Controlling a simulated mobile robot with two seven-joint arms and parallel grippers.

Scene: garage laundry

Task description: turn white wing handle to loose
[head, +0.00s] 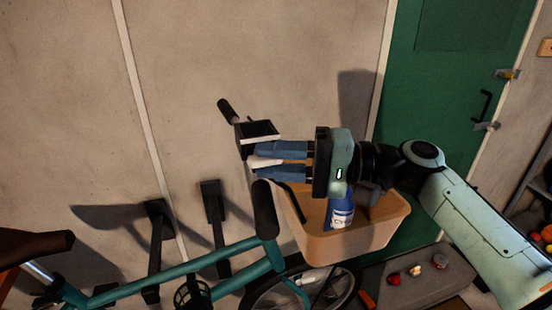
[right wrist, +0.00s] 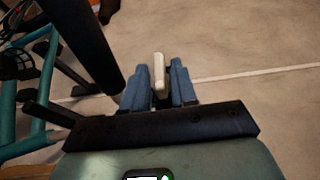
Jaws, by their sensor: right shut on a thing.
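The white wing handle (head: 264,162) sits by the front of the teal bicycle, near its handlebar. My right gripper (head: 257,158) reaches in from the right in the head view, with its two blue fingers on either side of the handle. In the right wrist view, the pale handle (right wrist: 159,68) stands up between the blue fingertips (right wrist: 159,84). The gripper is shut on it. The fingers hide part of the handle and its mount. My left gripper is not in view.
A tan basket (head: 345,236) holding a blue bottle (head: 340,214) hangs just below my right gripper. Handlebar grips (head: 265,208) stand close by. The teal frame (head: 130,288) fills the lower left. A wall and green door (head: 450,80) are behind.

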